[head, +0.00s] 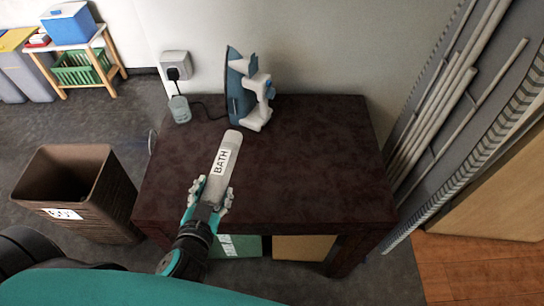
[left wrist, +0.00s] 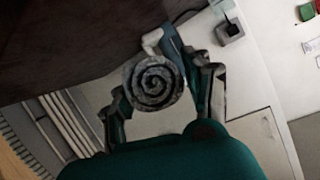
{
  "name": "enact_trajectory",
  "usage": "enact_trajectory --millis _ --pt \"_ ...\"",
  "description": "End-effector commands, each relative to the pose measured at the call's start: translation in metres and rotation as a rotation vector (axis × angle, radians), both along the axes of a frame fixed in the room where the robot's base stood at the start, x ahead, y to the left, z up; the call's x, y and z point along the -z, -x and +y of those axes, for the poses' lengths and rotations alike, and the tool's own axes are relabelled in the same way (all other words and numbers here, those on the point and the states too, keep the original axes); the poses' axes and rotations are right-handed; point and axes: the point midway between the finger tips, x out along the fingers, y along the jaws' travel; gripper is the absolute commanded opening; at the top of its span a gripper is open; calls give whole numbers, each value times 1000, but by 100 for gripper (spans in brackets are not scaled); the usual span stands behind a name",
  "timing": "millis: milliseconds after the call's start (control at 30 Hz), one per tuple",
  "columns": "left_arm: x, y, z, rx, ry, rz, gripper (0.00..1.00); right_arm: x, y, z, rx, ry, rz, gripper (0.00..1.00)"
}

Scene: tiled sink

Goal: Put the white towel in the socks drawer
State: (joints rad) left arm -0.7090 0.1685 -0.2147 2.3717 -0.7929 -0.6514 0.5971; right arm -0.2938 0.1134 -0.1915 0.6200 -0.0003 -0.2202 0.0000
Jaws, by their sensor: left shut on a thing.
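My left gripper (head: 211,192) is shut around a rolled, pale grey-white towel (head: 226,151) with a "BATH" label. The roll points away from me over the dark table. In the left wrist view the spiral end of the towel (left wrist: 155,82) shows between the two fingers of the gripper (left wrist: 163,98). I cannot tell from the head view how high it is above the tabletop. No drawer marked for socks can be made out. My right gripper is not in view.
A dark wooden table (head: 310,165) bears a blue and white iron (head: 248,90). Beneath its front are a green box (head: 238,246) and a tan box (head: 303,247). A brown bin (head: 75,183) with a label stands left. Pipes (head: 450,95) run along the right wall.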

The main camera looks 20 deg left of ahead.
Motion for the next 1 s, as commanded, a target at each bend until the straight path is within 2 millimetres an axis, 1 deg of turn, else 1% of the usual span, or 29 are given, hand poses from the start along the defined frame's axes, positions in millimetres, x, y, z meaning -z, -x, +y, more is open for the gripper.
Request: enact_trajectory --millis 33,100,200,300,367,467,533,800,900,1000 --pt "32 -1 8 -32 -6 -2 12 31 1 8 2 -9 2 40" --pt "48 -1 18 -77 -6 -3 12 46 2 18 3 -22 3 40" --pt "63 -1 28 -127 -2 -5 12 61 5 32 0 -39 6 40" --pt "70 -1 35 -160 1 -6 12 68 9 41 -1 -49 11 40" --pt "71 -4 36 -170 2 -7 12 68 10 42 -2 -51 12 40" --pt "70 -15 30 -177 4 -7 12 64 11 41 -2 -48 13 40" --pt "69 -30 22 -175 4 -10 12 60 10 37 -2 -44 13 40" --pt "76 -93 -15 -175 4 -8 12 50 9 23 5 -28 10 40" --pt "80 -114 -26 -175 2 -6 12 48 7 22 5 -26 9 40" --pt "83 -129 -36 -174 2 -4 12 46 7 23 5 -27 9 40"
